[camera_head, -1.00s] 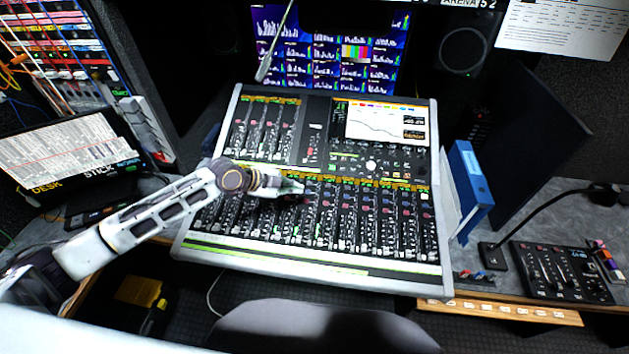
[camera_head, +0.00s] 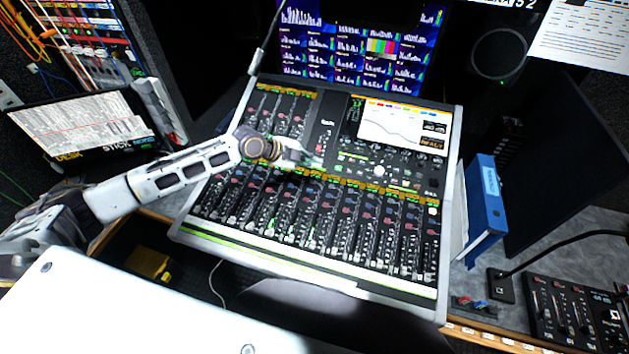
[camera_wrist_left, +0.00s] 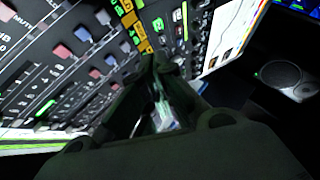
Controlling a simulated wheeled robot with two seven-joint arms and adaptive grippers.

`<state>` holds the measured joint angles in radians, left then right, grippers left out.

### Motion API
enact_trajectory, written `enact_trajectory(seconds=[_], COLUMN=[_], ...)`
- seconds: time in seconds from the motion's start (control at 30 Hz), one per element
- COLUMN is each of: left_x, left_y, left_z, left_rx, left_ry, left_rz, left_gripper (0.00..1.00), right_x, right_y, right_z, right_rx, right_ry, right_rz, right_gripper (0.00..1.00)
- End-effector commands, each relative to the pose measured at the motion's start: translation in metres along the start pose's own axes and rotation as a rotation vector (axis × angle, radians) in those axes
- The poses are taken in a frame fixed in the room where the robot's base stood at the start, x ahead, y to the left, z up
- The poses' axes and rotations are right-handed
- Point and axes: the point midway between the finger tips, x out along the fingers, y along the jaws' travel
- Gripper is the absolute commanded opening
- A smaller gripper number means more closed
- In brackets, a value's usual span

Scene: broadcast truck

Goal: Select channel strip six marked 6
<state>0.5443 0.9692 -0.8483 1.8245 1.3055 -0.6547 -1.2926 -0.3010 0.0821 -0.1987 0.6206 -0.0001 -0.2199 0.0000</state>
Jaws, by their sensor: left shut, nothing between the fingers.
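The mixing console (camera_head: 300,248) fills the middle of the head view, with a lower bank of channel strips (camera_head: 315,215) and a shorter upper bank at its left. The strip number 6 is too small to read. My left gripper (camera_head: 318,161) is shut and empty. It is over the middle of the console, just above the orange label row at the top of the lower bank. In the left wrist view its fingers (camera_wrist_left: 160,75) point at the orange labels (camera_wrist_left: 132,22) beside coloured buttons; contact cannot be told. My right gripper is not in view.
The console's screen (camera_head: 392,124) is right of the gripper. A monitor (camera_head: 355,50) stands behind the console. A blue binder (camera_head: 484,210) stands at its right, near a small control panel (camera_head: 575,312). A laptop-like screen (camera_head: 82,125) is at the left.

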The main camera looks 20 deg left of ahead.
Motion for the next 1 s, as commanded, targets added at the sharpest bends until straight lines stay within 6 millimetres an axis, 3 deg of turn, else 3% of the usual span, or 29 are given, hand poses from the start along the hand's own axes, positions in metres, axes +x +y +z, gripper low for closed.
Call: enact_trajectory(seconds=[0.23, 1.0], left_x=[0.001, 0.035], left_y=[0.001, 0.026], left_z=[0.001, 0.025], left_rx=[0.0, 0.0], left_ry=[0.0, 0.0], left_rz=[0.0, 0.001], left_gripper=[0.0, 0.0], right_x=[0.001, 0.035], right_y=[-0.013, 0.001], right_z=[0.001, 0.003], right_rx=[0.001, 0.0], right_ry=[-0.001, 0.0], right_rz=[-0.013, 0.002], right_gripper=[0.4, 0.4])
